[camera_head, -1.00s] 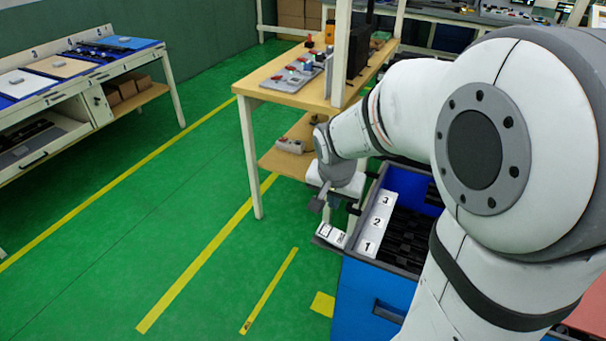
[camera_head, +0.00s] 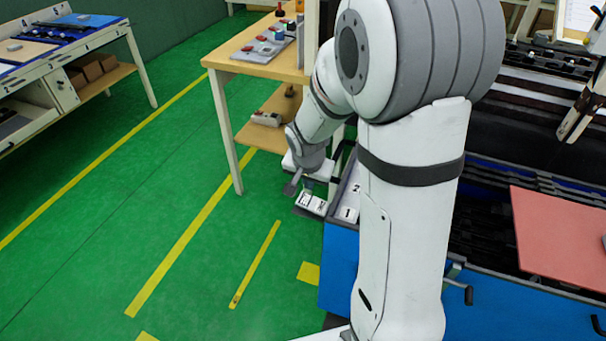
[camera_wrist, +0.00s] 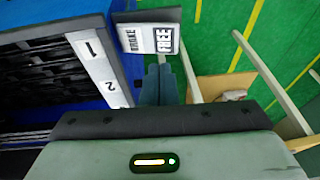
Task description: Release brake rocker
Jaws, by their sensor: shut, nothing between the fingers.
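In the wrist view the rocker (camera_wrist: 148,38) reads BRAKE on one half and FREE on the other, with a grey edge. My gripper (camera_head: 308,187) is just above and beside the rocker in the head view. In the wrist view my gripper (camera_wrist: 160,72) is shut and empty, its dark fingertips close to the FREE side's edge. I cannot tell whether they touch it. Which half is pressed down is unclear.
A wooden workbench (camera_head: 262,58) with a lower shelf stands beyond my gripper. A red panel (camera_head: 560,235) is at right. Green floor (camera_head: 190,290) is clear at left.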

